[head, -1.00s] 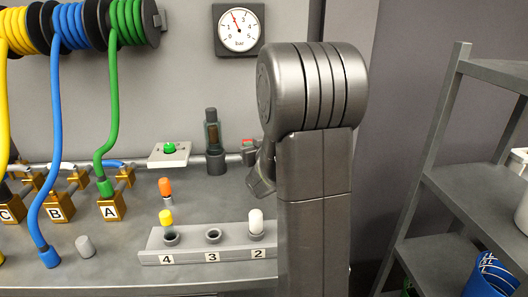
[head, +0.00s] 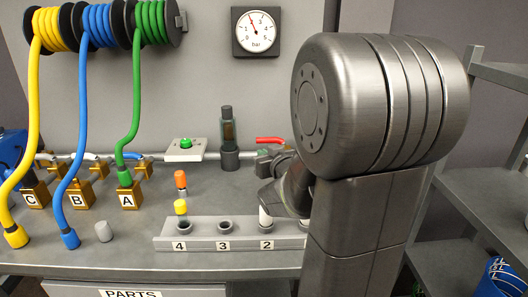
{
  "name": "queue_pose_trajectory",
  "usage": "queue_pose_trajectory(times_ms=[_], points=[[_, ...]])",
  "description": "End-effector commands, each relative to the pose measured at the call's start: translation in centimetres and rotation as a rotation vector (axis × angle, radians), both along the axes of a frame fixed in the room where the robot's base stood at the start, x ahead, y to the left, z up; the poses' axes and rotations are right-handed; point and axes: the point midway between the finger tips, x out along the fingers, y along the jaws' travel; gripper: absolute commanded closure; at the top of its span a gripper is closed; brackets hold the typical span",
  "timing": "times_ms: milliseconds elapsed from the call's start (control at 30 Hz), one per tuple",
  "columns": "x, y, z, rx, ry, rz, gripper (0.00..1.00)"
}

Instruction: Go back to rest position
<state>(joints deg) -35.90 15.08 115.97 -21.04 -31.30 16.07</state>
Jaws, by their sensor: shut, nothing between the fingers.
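My arm (head: 360,200) stands large at the right of the head view, with its thick rounded joint at the top. Part of my dark wrist (head: 290,188) shows to the left of the arm, in front of the back of the bench and above the right end of the grey holder.
The grey holder (head: 195,244) has numbered places, with a white plug (head: 265,217) at 2 partly behind my wrist. Yellow, blue and green hoses (head: 132,110) hang at the left. A red-handled valve (head: 270,140) is behind. Shelves (head: 470,265) stand at the right.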

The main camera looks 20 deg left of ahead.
Motion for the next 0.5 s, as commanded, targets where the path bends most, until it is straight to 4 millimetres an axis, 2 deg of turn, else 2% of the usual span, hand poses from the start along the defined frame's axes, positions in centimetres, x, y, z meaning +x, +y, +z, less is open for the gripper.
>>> queue_pose_trajectory(times_ms=[200, 500], points=[[-2.1, -0.9, 0.4, -0.001, -0.001, 0.001, 1.0], [-2.5, -1.2, 0.5, -0.001, 0.001, 0.0, 1.0]])
